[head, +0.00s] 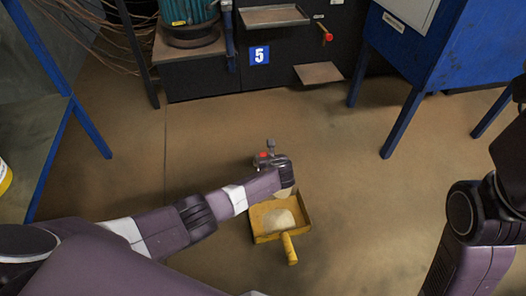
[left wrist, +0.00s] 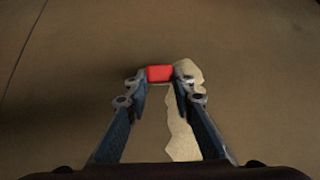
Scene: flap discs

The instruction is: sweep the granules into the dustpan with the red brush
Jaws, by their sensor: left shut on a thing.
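A yellow dustpan (head: 262,233) lies on the floor in the middle of the head view, its handle toward the bottom. A pale heap of granules (head: 279,221) lies in it. More granules (left wrist: 182,135) show in the left wrist view as a pale patch on the floor, partly hidden by my gripper. My left gripper (head: 268,158) is low over the floor just beyond the dustpan. It is shut on the red brush (left wrist: 160,73), of which only a red block shows between the fingertips. My right gripper is out of view; only part of the right arm shows.
A blue cabinet on legs (head: 410,60) stands at the upper right. A dark machine with a blue number 5 sign (head: 259,55) stands at the back. A blue-framed stand (head: 75,105) is at the left.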

